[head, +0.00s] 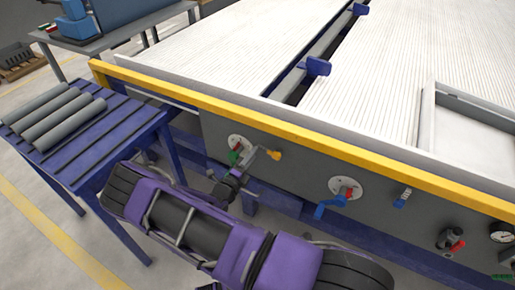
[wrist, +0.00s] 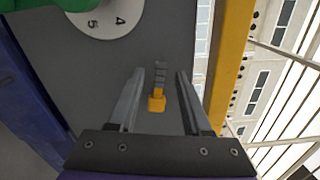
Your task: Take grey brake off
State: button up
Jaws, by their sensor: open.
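A small switch with a grey stem and a yellow tip (wrist: 157,103) sits on the grey side panel (wrist: 165,35). In the wrist view it lies between the two fingers of my open gripper (wrist: 159,73), with a visible gap on each side. In the head view the yellow tip (head: 274,155) shows just right of my gripper (head: 249,163), which is close to the panel. I cannot tell which part is the grey brake; no part is plainly a grey brake lever. The gripper holds nothing. My arm hides part of the panel below.
A dial with a green handle (head: 236,156) is beside the gripper. Farther right are a blue handle (head: 330,207), a small blue switch (head: 403,198) and a red-handled valve (head: 452,240). A yellow rail (head: 330,145) runs above. Grey pipes (head: 62,117) lie on the left rack.

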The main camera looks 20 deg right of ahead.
jog(key=v, duration=1.2)
jog(key=shift+p, duration=0.3)
